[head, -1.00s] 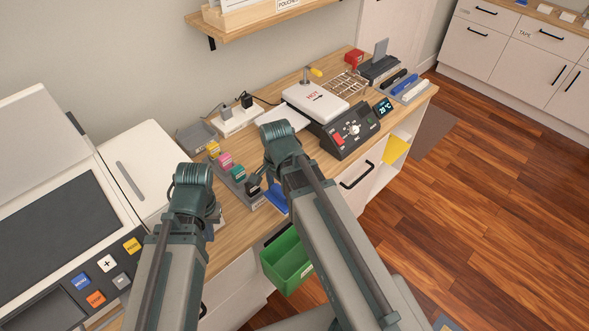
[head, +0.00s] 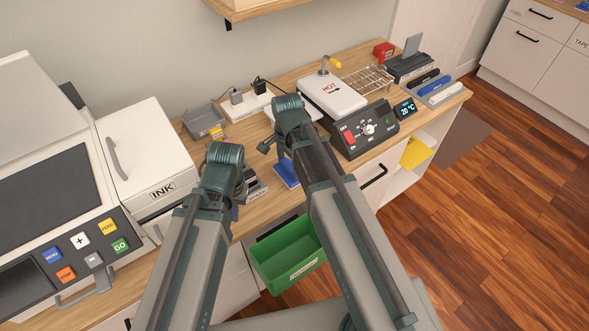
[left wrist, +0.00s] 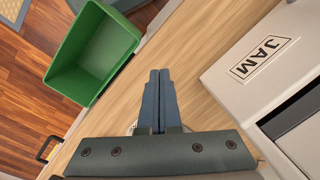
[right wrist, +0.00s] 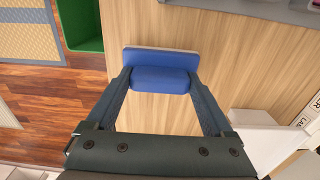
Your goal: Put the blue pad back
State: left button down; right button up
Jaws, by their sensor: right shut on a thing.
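The blue pad (head: 287,173) is below my right gripper (head: 283,153) in the head view, near the front edge of the wooden counter. In the right wrist view the blue pad (right wrist: 160,77) sits between the fingertips of my right gripper (right wrist: 160,80), which is shut on its ends. I cannot tell whether the pad clears the counter. My left gripper (left wrist: 160,75) is shut and empty above the counter. In the head view my left arm hides it and much of the grey pad holder (head: 256,190). A yellow pad (head: 216,132) shows behind that arm.
A green bin (head: 290,258) hangs at the counter's front below the pad. A printer (head: 60,210) fills the left. A grey tray (head: 203,120) and power strip (head: 245,105) stand at the back.

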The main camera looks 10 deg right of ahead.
aim_at(289, 165)
pick_arm(q)
jog(key=shift+d+f, duration=0.2)
jog(key=shift+f, duration=0.4)
pick_arm(e)
jog(key=shift+f, duration=0.6)
pick_arm(q)
jog(key=shift+d+r, duration=0.1)
jog(key=shift+d, duration=0.05)
pick_arm(e)
jog(key=shift+d, duration=0.1)
jog(key=shift+r, duration=0.15)
jog(key=o, duration=1.1)
jog(key=shift+c, duration=0.2)
pick_arm(q)
notch_tip(289, 165, up, 12)
jog(key=p, duration=1.2)
pick_arm(e)
notch_tip(289, 165, up, 12)
